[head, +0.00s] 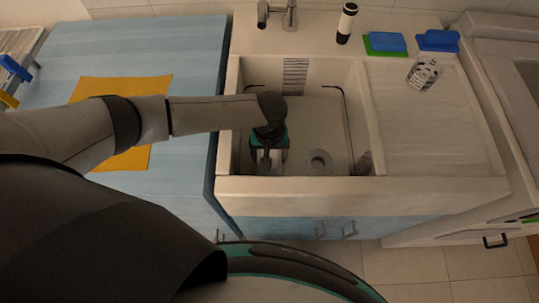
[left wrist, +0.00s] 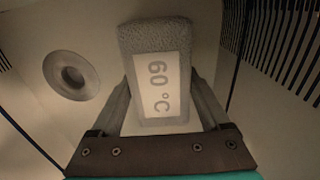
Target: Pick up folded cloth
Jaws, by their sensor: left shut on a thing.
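The folded cloth (left wrist: 157,38) is a grey, fuzzy block with a white label reading "60 °C", seen in the left wrist view. My left gripper (left wrist: 161,88) is shut on it, with one finger on each side. In the head view my left gripper (head: 266,160) is down inside the left part of the sink basin, and I cannot make out the cloth there. My right gripper is not in view.
The sink (head: 310,187) has walls around my gripper and a drain (head: 318,160) to its right; the drain (left wrist: 71,75) also shows in the wrist view. A faucet (head: 278,12) stands behind. A patterned glass (head: 424,72) is right of the basin. A yellow mat (head: 125,88) lies left.

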